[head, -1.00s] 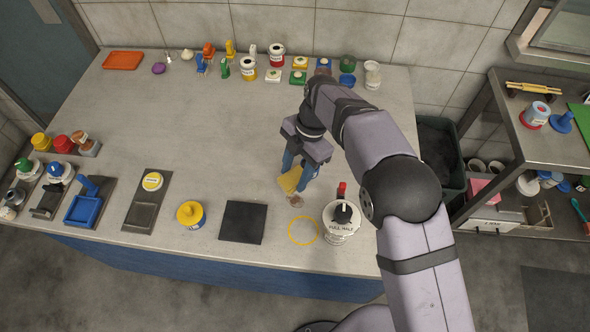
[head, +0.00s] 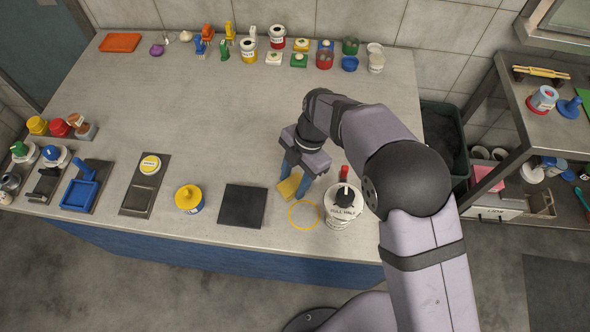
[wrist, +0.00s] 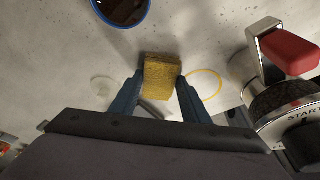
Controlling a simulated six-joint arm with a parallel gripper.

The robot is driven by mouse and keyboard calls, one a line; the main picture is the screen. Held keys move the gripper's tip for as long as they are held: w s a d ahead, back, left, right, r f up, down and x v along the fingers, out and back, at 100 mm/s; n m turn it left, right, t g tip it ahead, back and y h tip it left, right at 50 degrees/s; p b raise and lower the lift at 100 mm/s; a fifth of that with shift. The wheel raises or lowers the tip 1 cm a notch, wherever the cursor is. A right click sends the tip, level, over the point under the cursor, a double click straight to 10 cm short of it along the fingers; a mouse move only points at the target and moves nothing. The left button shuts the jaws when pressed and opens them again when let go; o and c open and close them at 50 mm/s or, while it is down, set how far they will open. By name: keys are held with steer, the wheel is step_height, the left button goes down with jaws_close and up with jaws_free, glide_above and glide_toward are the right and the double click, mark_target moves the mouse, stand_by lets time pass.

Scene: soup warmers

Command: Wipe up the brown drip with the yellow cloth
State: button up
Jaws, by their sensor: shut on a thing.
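My gripper (head: 298,180) is shut on the yellow cloth (head: 288,189), low over the grey counter between the black square mat and the white warmer. The cloth also shows between the blue fingers in the wrist view (wrist: 161,77); it seems to touch the counter. The brown drip is not visible in either view now; it may be under the cloth or hidden by the gripper. A pale round mark (wrist: 103,88) lies left of the cloth in the wrist view.
A yellow ring (head: 303,214) lies on the counter just front-right of the cloth. The white warmer (head: 342,207) with a red handle stands close on the right. The black mat (head: 242,206) lies left. Open counter (head: 220,120) extends behind; jars and small items line the back.

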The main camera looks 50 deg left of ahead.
steer(key=shift+s+d, duration=0.9)
steer(key=shift+d, duration=0.05)
steer(key=shift+w+a+f, duration=0.1)
steer(key=shift+w+a, duration=2.25)
steer(key=shift+w+a+r, duration=0.1)
steer(key=shift+a+r, duration=0.05)
steer(key=shift+r, duration=0.2)
step_height(320, 180, up, 8)
steer(key=p, duration=0.4)
steer(key=shift+f, duration=0.2)
